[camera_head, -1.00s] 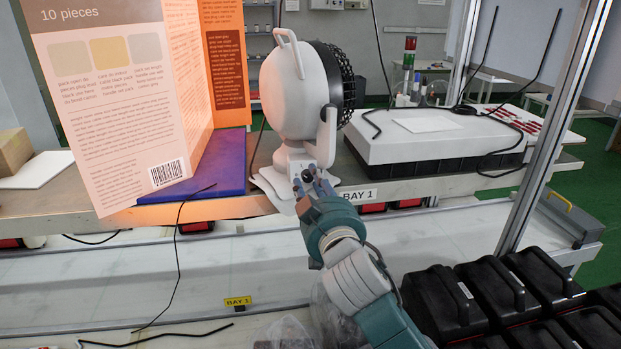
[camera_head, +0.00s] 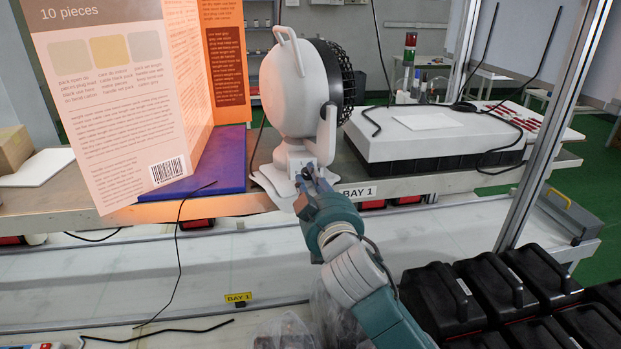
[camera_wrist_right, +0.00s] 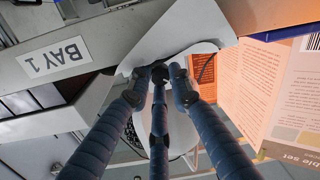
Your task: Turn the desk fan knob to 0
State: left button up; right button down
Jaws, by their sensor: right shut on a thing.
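The white desk fan (camera_head: 291,92) stands on the bench with its black cage turned to the back right. Its dark knob (camera_head: 307,171) is on the front of the base. My right gripper (camera_head: 313,176) reaches up from below and is shut on the knob. In the right wrist view the fingers of my right gripper (camera_wrist_right: 160,82) close in around the dark knob (camera_wrist_right: 160,74), which they partly hide. The knob's markings cannot be read. My left gripper is not in view.
A white-topped case (camera_head: 430,140) with black cables is to the right. Black cases (camera_head: 440,300) fill the lower right. A metal post (camera_head: 550,130) rises at the right.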

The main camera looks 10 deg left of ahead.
jog(key=n+p, duration=0.1)
jog(key=n, duration=0.1)
jog(key=n+p, duration=0.2)
jog(key=shift+r+n, duration=0.3)
jog(key=shift+r, duration=0.05)
jog(key=shift+a+f+n+p, duration=0.1)
jog(key=shift+n+p, duration=1.1)
jog(key=shift+n, duration=0.5)
jog(key=c, duration=1.8)
grip_release()
jog(key=shift+c, duration=0.2)
jog(key=shift+s+a+f, duration=0.1)
